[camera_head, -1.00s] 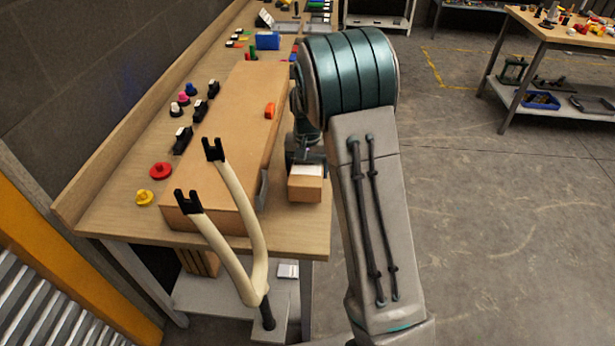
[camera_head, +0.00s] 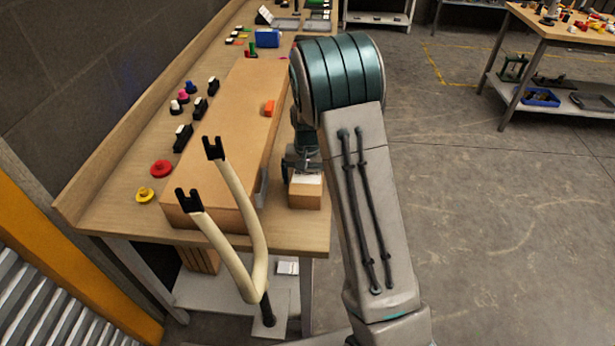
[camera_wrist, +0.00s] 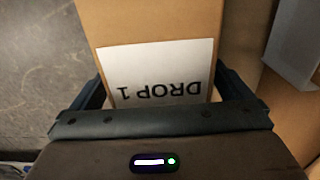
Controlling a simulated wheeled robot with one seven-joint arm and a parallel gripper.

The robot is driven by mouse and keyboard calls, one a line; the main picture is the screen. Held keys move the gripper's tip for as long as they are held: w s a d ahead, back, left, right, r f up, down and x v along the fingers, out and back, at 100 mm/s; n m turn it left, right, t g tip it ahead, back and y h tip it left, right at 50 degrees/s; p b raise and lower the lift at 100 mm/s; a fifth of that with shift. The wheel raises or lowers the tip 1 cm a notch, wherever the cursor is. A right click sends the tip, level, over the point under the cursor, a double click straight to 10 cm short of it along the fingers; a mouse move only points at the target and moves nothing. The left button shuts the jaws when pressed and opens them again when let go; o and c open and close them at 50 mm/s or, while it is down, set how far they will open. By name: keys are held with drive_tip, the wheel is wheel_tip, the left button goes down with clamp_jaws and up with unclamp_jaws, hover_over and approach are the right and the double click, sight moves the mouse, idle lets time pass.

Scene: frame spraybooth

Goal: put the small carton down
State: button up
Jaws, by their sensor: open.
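The small carton (camera_head: 305,193) is a brown box with a white label on top, at the right front edge of the wooden bench. It appears to stand upright on the bench top, though its underside is hidden. In the wrist view the carton (camera_wrist: 150,22) shows the label "DROP 1", upside down. My gripper (camera_head: 303,174) is directly above the carton, partly hidden behind my arm. In the wrist view my gripper (camera_wrist: 162,88) is open, with one finger on each side of the carton; I cannot tell whether either finger touches it.
A long brown box (camera_head: 230,130) lies on the bench (camera_head: 110,210) left of the carton, with a grey piece at its side. A two-pronged stand (camera_head: 255,240) rises in front. Knobs and switches line the bench's left side. Bare floor (camera_head: 480,220) lies to the right.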

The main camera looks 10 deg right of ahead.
sight(308, 171)
drive_tip(key=shift+r, duration=0.1)
wheel_tip(308, 171, up, 11)
drive_tip(key=shift+r+b, duration=0.1)
drive_tip(key=shift+b, duration=0.25)
drive_tip(key=shift+s+r, duration=0.1)
drive_tip(key=shift+r, duration=0.45)
drive_tip(key=s+r+n+t, duration=0.1)
drive_tip(key=s+r, duration=0.2)
drive_tip(key=s, duration=0.4)
drive_tip(key=s+r+n+t, duration=0.1)
drive_tip(key=s+r, duration=0.3)
drive_tip(key=s, duration=0.3)
drive_tip(key=s+f+n+t, duration=0.1)
drive_tip(key=s, duration=1.3)
drive_tip(key=shift+f+n, duration=0.15)
drive_tip(key=shift+n, duration=0.15)
drive_tip(key=shift+w, duration=0.1)
